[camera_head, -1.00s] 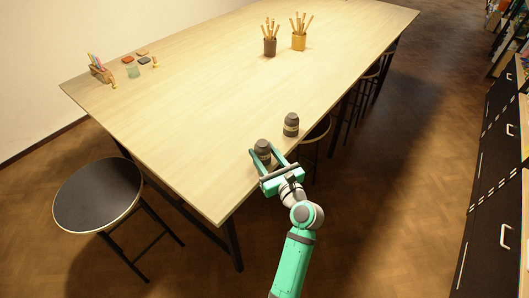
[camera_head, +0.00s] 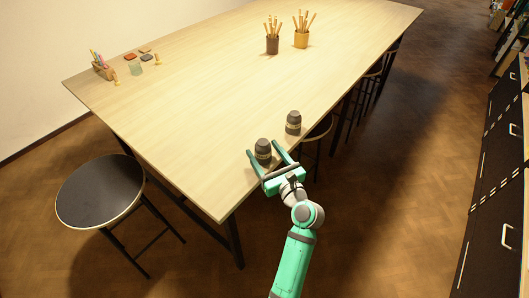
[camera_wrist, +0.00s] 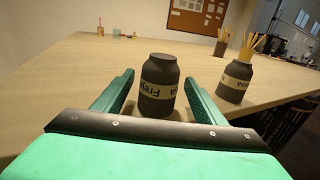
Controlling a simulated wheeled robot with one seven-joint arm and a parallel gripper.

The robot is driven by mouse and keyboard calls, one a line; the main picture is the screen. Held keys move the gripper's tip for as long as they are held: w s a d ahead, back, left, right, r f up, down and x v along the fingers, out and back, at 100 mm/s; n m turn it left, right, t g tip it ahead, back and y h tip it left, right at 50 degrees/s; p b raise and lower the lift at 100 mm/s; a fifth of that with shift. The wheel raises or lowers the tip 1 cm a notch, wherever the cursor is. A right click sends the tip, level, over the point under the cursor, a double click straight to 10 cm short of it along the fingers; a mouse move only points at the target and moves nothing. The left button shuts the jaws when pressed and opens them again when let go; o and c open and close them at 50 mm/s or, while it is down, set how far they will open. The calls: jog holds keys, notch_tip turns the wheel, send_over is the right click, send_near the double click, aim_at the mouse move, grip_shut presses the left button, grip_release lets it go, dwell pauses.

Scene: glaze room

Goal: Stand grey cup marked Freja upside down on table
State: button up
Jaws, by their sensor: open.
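The grey cup marked Freja (camera_head: 263,153) stands upright-axis on the table (camera_head: 190,120) near its front edge. In the wrist view the cup (camera_wrist: 158,88) shows a flat, closed-looking, narrower end on top and a pale label band with the name. My gripper (camera_head: 264,145) is open, with one finger on each side of this cup. In the wrist view my gripper (camera_wrist: 165,85) shows gaps between both fingers and the cup.
A similar dark cup with a pale band (camera_head: 293,122) stands close by to the right; it also shows in the wrist view (camera_wrist: 235,82). Two pots of sticks (camera_head: 272,42) (camera_head: 301,38) stand farther back. A stool (camera_head: 100,192) is at left. The table's middle is clear.

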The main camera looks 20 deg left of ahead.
jog(key=v, duration=1)
jog(key=shift+s+d, duration=0.2)
jog(key=shift+d, duration=0.05)
jog(key=s+d+f+n+t+h, duration=0.1)
jog(key=s+d+f+n+h, duration=0.9)
jog(key=s+f, duration=0.6)
jog(key=s+r+n+t+h, duration=0.1)
jog(key=s+r+n, duration=0.2)
jog(key=s+n, duration=0.5)
jog(key=s+d+r+n+h, duration=0.1)
jog(key=s+r+n, duration=0.3)
jog(key=s+n, duration=0.4)
jog(key=s+h, duration=0.1)
jog(key=s, duration=0.4)
jog(key=shift+d+n+t, duration=0.15)
jog(key=shift+n+t, duration=0.25)
